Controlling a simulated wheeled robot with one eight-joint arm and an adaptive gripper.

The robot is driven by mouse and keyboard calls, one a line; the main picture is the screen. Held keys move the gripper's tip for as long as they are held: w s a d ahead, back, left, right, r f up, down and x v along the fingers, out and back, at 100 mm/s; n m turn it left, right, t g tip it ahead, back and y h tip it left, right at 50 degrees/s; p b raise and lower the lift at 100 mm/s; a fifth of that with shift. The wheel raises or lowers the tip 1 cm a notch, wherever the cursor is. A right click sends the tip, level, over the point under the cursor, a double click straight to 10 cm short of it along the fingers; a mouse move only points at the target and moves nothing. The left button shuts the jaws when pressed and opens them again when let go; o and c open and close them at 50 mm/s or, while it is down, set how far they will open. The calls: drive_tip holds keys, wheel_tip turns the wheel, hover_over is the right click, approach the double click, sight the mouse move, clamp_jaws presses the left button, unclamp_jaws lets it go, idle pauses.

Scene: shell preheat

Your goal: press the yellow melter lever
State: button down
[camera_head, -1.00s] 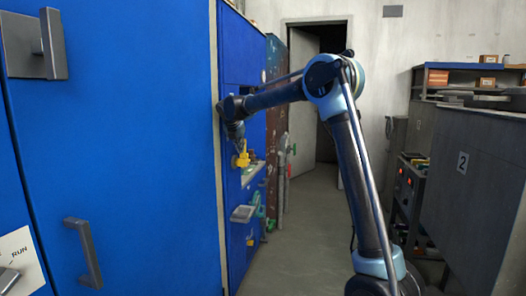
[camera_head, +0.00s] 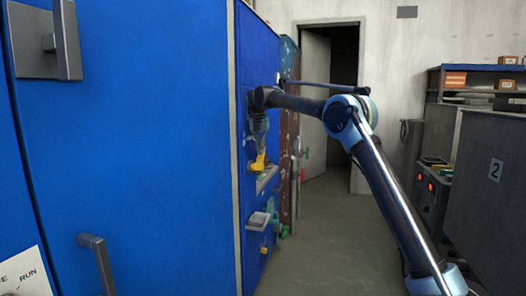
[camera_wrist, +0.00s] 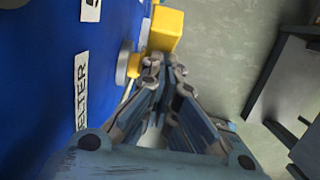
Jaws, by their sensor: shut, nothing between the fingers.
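The yellow melter lever (camera_head: 258,163) sticks out from the blue cabinet front, above a small shelf. In the wrist view the lever's yellow block (camera_wrist: 165,28) is at the top, beside a label reading "...ELTER" (camera_wrist: 81,90). My gripper (camera_head: 260,148) is at the lever in the head view. In the wrist view my gripper (camera_wrist: 163,66) is shut and empty, its fingertips close below the yellow block. I cannot tell whether they touch it. The lever's mount (camera_wrist: 124,62) shows partly at the cabinet face.
The large blue cabinet (camera_head: 150,130) fills the left, with grey handles (camera_head: 97,262) jutting out. Grey and green fittings (camera_head: 260,220) project below the lever. A dark cabinet marked 2 (camera_head: 490,200) stands on the right. The floor between is clear.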

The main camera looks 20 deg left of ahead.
drive_tip(key=shift+w, duration=0.3)
idle(0.4)
drive_tip(key=shift+s, duration=0.1)
drive_tip(key=s+r, duration=0.3)
drive_tip(key=r, duration=0.9)
drive_tip(key=shift+s+d+r, duration=0.2)
drive_tip(key=shift+s, duration=0.1)
